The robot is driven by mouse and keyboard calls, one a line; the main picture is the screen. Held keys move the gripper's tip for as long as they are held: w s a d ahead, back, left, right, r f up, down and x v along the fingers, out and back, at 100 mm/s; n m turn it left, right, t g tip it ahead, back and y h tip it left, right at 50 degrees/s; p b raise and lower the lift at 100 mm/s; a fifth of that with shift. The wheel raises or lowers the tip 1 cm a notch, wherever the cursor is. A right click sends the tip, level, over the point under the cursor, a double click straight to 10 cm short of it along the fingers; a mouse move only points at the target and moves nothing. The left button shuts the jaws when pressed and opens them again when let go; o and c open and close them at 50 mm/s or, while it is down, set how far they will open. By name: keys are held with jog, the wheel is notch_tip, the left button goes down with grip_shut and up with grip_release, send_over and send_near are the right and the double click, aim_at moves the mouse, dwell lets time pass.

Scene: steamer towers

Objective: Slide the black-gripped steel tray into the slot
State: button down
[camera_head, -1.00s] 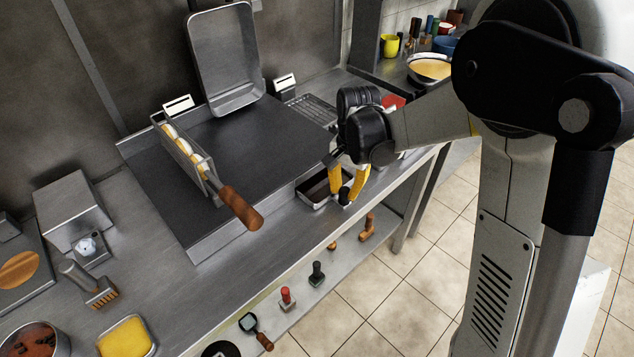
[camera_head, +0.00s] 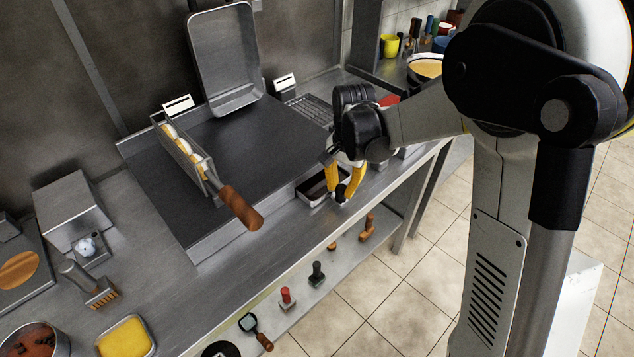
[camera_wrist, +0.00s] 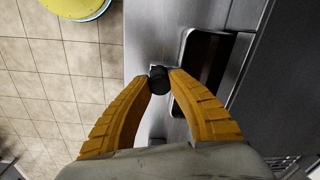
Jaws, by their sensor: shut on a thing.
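The steel tray (camera_head: 315,203) is a shallow box with a dark inside. It juts from the front of the griddle unit, near its right end, and its far end is under or against the unit's front wall. The tray also shows in the wrist view (camera_wrist: 204,62). Its short black grip (camera_wrist: 158,79) points away from the unit. My gripper (camera_head: 343,189) has its two yellow fingers closed on this grip, one on each side, as the wrist view shows. The slot itself is hidden from view.
The dark griddle plate (camera_head: 255,145) holds a rack with a wooden handle (camera_head: 240,207) that overhangs the front edge. The counter's front edge (camera_head: 290,243) runs below the tray. A lower shelf holds several small tools, including a red-topped one (camera_head: 286,295).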

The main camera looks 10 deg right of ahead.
jog(key=shift+s+d, duration=0.15)
dwell(0.5)
jog(key=c, duration=1.2)
grip_release()
jog(key=shift+c, duration=0.2)
notch_tip(320, 180, up, 12)
jog(key=shift+s+d, duration=0.2)
jog(key=shift+s, duration=0.05)
jog(key=s+d+r+n+t, duration=0.1)
jog(key=s+d+n+t, duration=0.1)
jog(key=s, duration=0.7)
jog(key=s+d+r+n+t, duration=0.1)
jog(key=s+n+t, duration=0.3)
jog(key=s, duration=0.6)
jog(key=shift+d+n+t, duration=0.4)
jog(key=shift+d+n, duration=0.2)
jog(key=shift+d, duration=0.15)
